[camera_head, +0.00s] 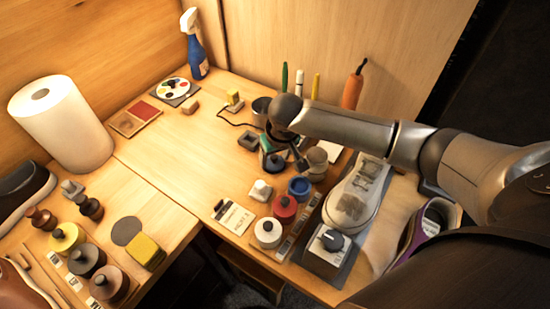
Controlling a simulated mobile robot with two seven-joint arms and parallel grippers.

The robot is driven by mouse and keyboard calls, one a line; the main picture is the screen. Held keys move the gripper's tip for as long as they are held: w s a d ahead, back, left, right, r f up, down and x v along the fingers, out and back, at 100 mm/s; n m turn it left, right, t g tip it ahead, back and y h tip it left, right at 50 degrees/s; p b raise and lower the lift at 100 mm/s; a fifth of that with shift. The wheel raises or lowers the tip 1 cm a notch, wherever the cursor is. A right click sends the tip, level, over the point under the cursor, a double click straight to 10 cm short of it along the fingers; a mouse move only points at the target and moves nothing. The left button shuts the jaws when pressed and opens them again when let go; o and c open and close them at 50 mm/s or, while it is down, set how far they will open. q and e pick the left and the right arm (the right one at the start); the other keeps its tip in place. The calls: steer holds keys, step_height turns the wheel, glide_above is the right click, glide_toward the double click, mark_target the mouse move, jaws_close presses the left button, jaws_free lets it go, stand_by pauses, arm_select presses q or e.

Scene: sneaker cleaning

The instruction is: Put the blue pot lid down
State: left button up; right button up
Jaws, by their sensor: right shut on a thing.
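My right gripper (284,146) reaches in from the right over the back middle of the table. It is shut on the blue pot lid, mostly hidden by the fingers; a dark disc with a bluish-green edge (274,164) shows just below them, and I cannot tell whether it touches the table. The blue pot (299,187) stands uncovered in front of the gripper. My left gripper is not in view.
A red pot (284,208) and white pot (268,232) with knobbed lids stand nearer. A light sneaker (353,201) lies at right.

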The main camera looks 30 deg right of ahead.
steer(key=o, duration=1.3)
steer(key=shift+r, duration=0.2)
steer(key=p+v, duration=0.4)
steer(key=v, duration=0.7)
steer(key=shift+r, duration=0.4)
steer(key=shift+s, duration=0.1)
